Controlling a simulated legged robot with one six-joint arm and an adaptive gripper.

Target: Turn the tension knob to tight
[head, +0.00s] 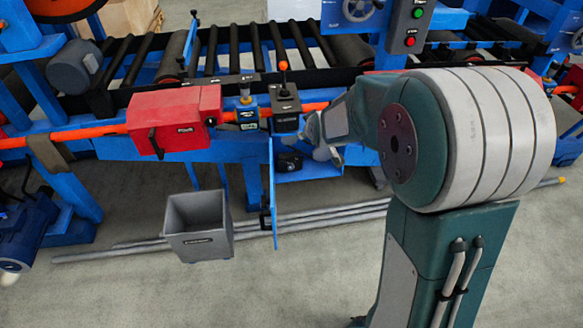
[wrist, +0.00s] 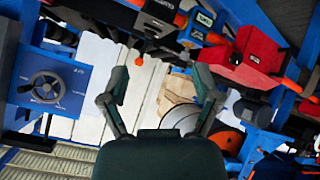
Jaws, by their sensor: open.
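I cannot tell for sure which part is the tension knob, as the labels are too small to read. A dark round part (head: 289,163) sits in the open blue compartment below. My gripper (head: 318,133) is in front of the frame, right of the dark block, partly hidden by my arm. In the wrist view my gripper (wrist: 162,80) is open and empty.
The red box (head: 175,118) with a black handle sits on an orange rail. A blue door (head: 272,195) hangs open below, beside a grey bin (head: 198,226). Pipes lie on the floor. A handwheel (wrist: 47,87) is on a blue panel in the wrist view.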

